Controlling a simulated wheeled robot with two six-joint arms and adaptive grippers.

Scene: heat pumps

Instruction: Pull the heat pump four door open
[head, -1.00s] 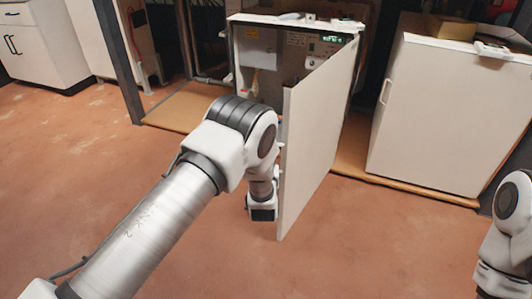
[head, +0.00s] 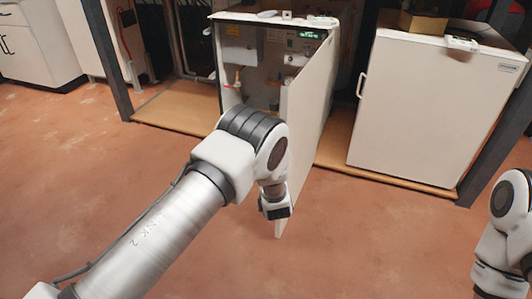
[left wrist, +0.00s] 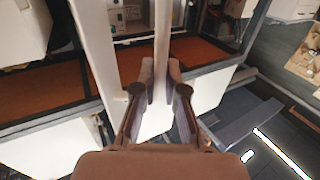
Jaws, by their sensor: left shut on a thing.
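The heat pump four (head: 240,42) is a white cabinet at the top middle of the head view, with pipes and a green-lit display inside. Its white door (head: 308,105) stands wide open, hinged at the right, its free edge towards me. My left gripper is at the door's free edge, below my left wrist in the head view, its fingers largely hidden there. In the left wrist view, my left gripper (left wrist: 162,75) has its two fingers on either side of the door's edge (left wrist: 161,40), shut on it. My right gripper is out of view; only part of my right arm shows.
Another closed white cabinet (head: 435,110) with a handle stands to the right of the open door. White cabinets (head: 35,40) stand at far left. A dark post (head: 108,60) stands left of the heat pump. The reddish floor (head: 120,180) in front is clear.

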